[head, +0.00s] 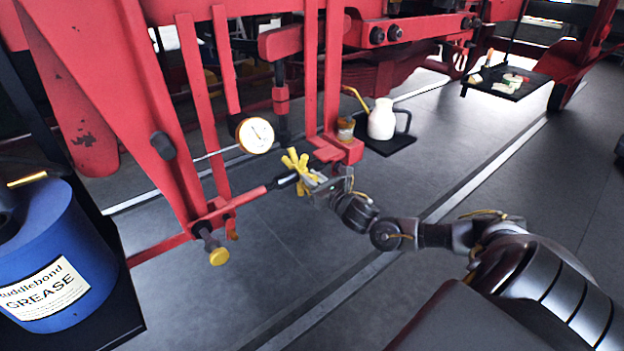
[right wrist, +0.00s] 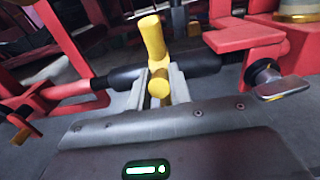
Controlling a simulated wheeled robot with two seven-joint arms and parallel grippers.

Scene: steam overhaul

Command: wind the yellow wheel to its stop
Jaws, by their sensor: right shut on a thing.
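The yellow wheel (head: 299,163) has several stubby spokes and sits on a dark shaft at the end of a red rod, below the red frame. My right gripper (head: 312,181) reaches it from the right and is shut on the wheel. In the right wrist view the two grey fingers (right wrist: 159,92) close around a yellow spoke, and another yellow part of the wheel (right wrist: 152,38) stands up beyond them. The dark shaft (right wrist: 204,66) runs across behind the fingers. The far side of the wheel is hidden. My left gripper is not in view.
A round white gauge (head: 255,136) hangs left above the wheel. A yellow-ended knob (head: 218,256) is on the frame at lower left. A white oil can (head: 382,119) stands on a dark shelf to the right. A blue grease drum (head: 75,235) is at far left. The floor below is clear.

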